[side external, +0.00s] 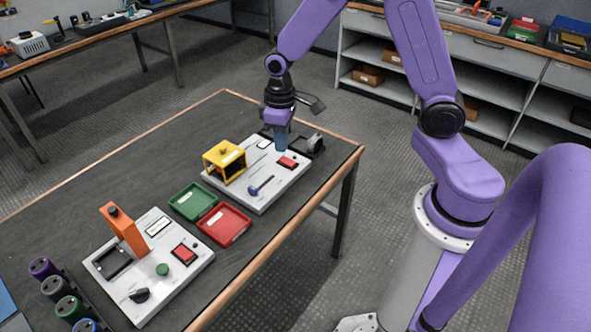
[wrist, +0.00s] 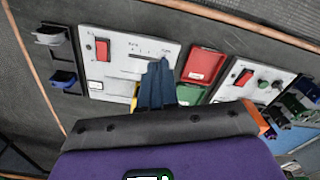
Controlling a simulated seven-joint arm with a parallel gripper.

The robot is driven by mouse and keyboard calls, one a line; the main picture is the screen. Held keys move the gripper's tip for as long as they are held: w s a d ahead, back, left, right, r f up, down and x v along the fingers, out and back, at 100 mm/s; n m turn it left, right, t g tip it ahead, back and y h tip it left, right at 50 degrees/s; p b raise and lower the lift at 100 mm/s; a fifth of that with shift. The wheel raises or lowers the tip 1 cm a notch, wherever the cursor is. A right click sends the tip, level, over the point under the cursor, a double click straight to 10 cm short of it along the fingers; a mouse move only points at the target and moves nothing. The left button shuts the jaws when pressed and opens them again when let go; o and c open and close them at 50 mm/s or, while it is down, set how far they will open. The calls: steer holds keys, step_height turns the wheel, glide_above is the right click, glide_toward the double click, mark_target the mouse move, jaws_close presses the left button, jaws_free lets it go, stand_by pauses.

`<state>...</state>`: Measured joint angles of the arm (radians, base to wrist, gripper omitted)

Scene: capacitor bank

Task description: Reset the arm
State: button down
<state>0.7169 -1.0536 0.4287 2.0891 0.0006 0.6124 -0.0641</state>
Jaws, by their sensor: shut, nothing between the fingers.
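My gripper (side external: 281,146) points down over the back part of the far white panel (side external: 262,201) in the side view. Its blue fingers are together with nothing between them. The gap between fingertips and panel is hard to judge. In the wrist view the shut fingers (wrist: 163,64) overlap the same panel (wrist: 118,82), which has a red switch (wrist: 102,50). That panel carries a yellow box frame (side external: 224,158) and a blue-handled lever (side external: 261,186). The nearer white panel (side external: 190,262) carries an upright orange piece (side external: 122,229), a red switch (side external: 185,253) and a green knob (side external: 162,269).
A green tray (side external: 190,201) and a red tray (side external: 224,224) lie between the panels. Several dark cylinders with coloured tops (side external: 55,288) stand at the near left. Dark fittings (side external: 315,143) sit by the far panel's back edge.

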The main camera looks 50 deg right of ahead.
steer(key=s+a+r+n, duration=0.1)
steer(key=s+r+n, duration=0.3)
steer(key=s, duration=0.8)
steer(key=s+a+r+n, duration=0.2)
steer(key=s+r+n, duration=0.2)
steer(key=s, duration=0.8)
steer(key=shift+s+a+r, duration=0.15)
steer(key=shift+s+r, duration=0.15)
steer(key=shift+r, duration=0.65)
steer(key=shift+w, duration=0.1)
